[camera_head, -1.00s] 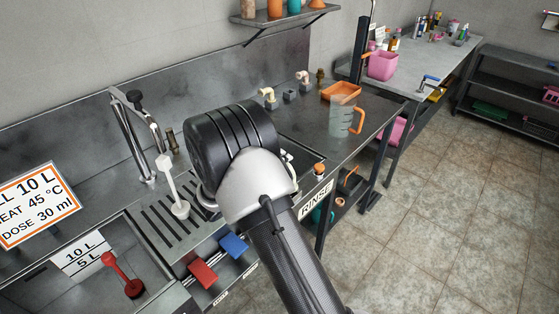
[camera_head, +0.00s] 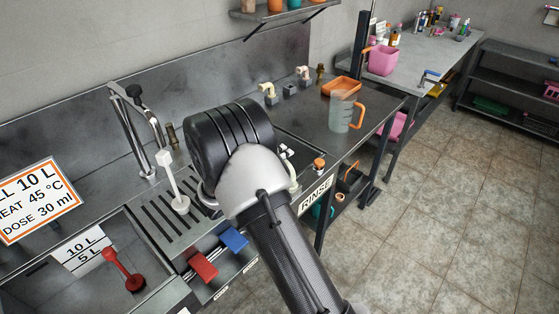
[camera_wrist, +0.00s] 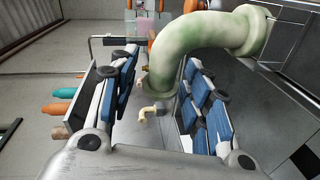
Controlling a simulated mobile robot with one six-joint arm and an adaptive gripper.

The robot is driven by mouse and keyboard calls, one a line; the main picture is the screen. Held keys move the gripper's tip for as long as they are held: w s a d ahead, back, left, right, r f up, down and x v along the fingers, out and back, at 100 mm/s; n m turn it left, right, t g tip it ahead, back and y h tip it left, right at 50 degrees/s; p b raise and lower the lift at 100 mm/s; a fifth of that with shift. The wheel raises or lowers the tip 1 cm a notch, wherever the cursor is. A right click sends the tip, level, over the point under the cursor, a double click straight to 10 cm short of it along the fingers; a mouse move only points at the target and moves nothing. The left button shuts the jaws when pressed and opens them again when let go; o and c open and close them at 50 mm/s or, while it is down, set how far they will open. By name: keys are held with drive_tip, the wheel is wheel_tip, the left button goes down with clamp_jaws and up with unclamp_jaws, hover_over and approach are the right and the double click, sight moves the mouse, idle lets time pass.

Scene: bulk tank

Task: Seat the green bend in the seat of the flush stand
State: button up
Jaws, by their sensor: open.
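The green bend (camera_wrist: 190,45) is a pale green curved pipe with a flange at each end, large in the upper middle of the wrist view. Its right flange lies against or in front of a dark grey block (camera_wrist: 290,45); I cannot tell whether they touch. Its other flange points down between the fingers. My gripper (camera_wrist: 158,62) is open, with blue-padded fingers left and right of that lower end. The bend overlaps the top of the right finger. In the head view my black wrist hides the gripper and most of what lies behind it. I cannot make out the flush stand's seat for certain.
Two cream bends (camera_head: 268,92) stand along the back of the counter. A clear jug (camera_head: 347,110) and an orange tray (camera_head: 342,87) are at its right end. Floor is free at right.

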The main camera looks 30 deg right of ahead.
drive_tip(key=v, duration=1.2)
idle(0.3)
drive_tip(key=s+d+r+m+g+y, duration=0.25)
drive_tip(key=s+r, duration=0.25)
drive_tip(key=s, duration=0.3)
drive_tip(key=s+d+r+m+g+y, duration=0.1)
drive_tip(key=s+d+r+g+y, duration=0.2)
drive_tip(key=s, duration=0.5)
drive_tip(key=s+a+r+t+y, duration=0.3)
drive_tip(key=s+a+r+y, duration=0.2)
drive_tip(key=s+a+y, duration=0.4)
drive_tip(key=s+a+n, duration=0.1)
drive_tip(key=s+a, duration=0.2)
drive_tip(key=s, duration=0.1)
drive_tip(key=shift+s+t, duration=0.35)
